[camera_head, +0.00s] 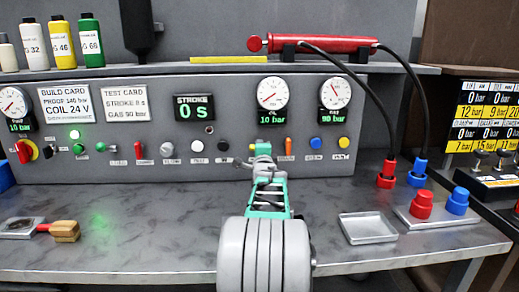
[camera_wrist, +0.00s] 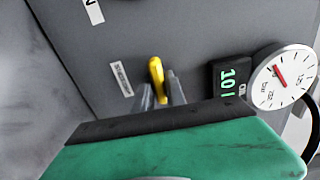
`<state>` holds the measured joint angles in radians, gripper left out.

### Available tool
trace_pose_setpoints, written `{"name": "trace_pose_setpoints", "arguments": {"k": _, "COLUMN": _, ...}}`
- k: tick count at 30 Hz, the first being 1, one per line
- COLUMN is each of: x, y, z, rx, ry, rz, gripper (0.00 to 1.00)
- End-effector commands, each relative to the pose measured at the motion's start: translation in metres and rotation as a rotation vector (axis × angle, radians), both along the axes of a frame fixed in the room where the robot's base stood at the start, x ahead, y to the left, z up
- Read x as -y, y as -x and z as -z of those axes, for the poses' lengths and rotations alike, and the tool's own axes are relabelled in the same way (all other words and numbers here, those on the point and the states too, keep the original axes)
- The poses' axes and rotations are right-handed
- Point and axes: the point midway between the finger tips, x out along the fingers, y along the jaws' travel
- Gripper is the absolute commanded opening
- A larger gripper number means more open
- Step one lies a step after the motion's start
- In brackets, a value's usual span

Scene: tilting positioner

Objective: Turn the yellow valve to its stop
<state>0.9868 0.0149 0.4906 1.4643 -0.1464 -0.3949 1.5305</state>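The yellow valve is a small lever (camera_wrist: 156,70) on the grey panel, seen in the wrist view just left of the "10 bar" display. My gripper (camera_wrist: 161,90) has its two grey fingers close together, one on each side of the lever's lower part, and looks shut on it. The lever's upper end stands out beyond the fingertips.
An orange lever (camera_head: 288,147) is close to the right of my gripper, and a black knob (camera_head: 223,145) to the left. Hoses hang at the right.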

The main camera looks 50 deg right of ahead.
Motion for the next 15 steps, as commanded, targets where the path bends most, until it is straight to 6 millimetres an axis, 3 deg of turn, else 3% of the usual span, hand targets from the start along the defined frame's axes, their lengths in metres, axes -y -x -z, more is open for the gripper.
{"name": "trace_pose_setpoints", "arguments": {"k": 6, "x": -0.0007, "y": -0.0008, "z": 0.0003, "rx": -0.001, "ry": 0.001, "rz": -0.002, "gripper": 0.35}}
{"name": "trace_pose_setpoints", "arguments": {"k": 15, "x": -0.0036, "y": 0.0013, "z": -0.0002, "rx": -0.001, "ry": 0.001, "rz": -0.002, "gripper": 0.35}}
